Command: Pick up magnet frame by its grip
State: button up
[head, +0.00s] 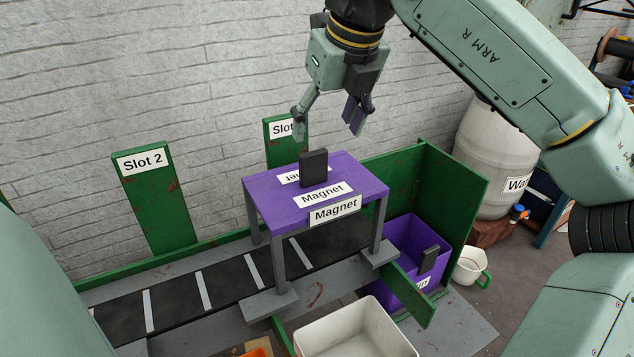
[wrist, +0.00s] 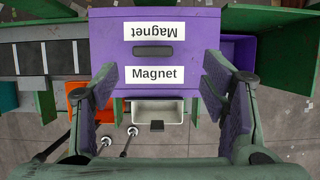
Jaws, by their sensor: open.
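The magnet frame (head: 364,188) is a purple-topped table shape with grey legs and "Magnet" labels. It stands astride the dark belt in the head view. Its dark upright block grip (head: 313,167) rises from the middle of the top. My gripper (head: 330,125) is open and empty above the frame, apart from the grip. In the wrist view my gripper (wrist: 172,125) has its purple-padded fingers spread wide at either side. The purple top (wrist: 108,50) and the grip (wrist: 153,51) lie beyond the fingertips there, the grip roughly centred between the labels.
Green signs stand at the back, one reading "Slot 2" (head: 155,200). A purple bin (head: 402,235) holding a dark block stands right of the frame, beside a green panel (head: 455,205). A white bin (head: 355,335) is in front. A white barrel (head: 495,150) stands at right.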

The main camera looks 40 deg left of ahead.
aim_at(315, 159)
jog(key=x, duration=0.3)
jog(key=p+x, duration=0.1)
jog(key=x, duration=0.2)
jog(key=s+p+x, duration=0.1)
jog(key=x, duration=0.2)
jog(key=shift+f, duration=0.55)
jog(key=shift+c, duration=0.3)
grip_shut()
jog(key=shift+r, duration=0.1)
